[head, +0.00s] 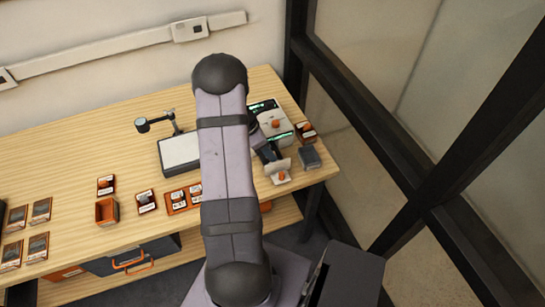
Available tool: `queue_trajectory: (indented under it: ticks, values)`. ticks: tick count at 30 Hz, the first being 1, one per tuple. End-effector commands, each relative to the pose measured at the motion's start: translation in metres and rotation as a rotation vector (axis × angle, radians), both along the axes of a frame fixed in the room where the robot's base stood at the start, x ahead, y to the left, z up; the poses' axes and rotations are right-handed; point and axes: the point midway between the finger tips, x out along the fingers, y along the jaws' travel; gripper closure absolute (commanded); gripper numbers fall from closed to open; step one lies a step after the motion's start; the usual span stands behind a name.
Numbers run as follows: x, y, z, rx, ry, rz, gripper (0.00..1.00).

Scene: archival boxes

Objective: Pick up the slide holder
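Several small orange-edged holders with dark and white faces lie on the wooden table; I cannot tell which one is the slide holder. One holder (106,185) lies behind an open orange box, and another holder (146,201) lies to the right of that box. More lie in a group (40,210) at the left, and one (306,131) is at the right end. My arm rises through the middle of the view and hides part of the table. A dark part beside it may belong to my gripper, but its fingers and any hold are not clear.
The open orange box (107,211) stands near the table's front edge. An orange tray (170,206) with holders is partly behind my arm. A white pad (180,152) with a lamp stands behind it. A white device (272,119) and a grey block (309,157) crowd the right end.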

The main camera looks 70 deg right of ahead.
Motion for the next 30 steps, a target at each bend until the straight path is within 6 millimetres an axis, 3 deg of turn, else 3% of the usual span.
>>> queue_trajectory:
  ticks: [9, 17, 21, 30]
  values:
    - [-0.006, -0.007, -0.024, 0.001, -0.001, 0.0, 0.66]
    - [-0.006, -0.008, -0.025, -0.001, -0.001, 0.0, 0.66]
    - [-0.006, -0.007, -0.025, -0.001, -0.001, 0.0, 0.97]
    - [-0.006, -0.007, -0.025, -0.001, -0.001, 0.0, 1.0]
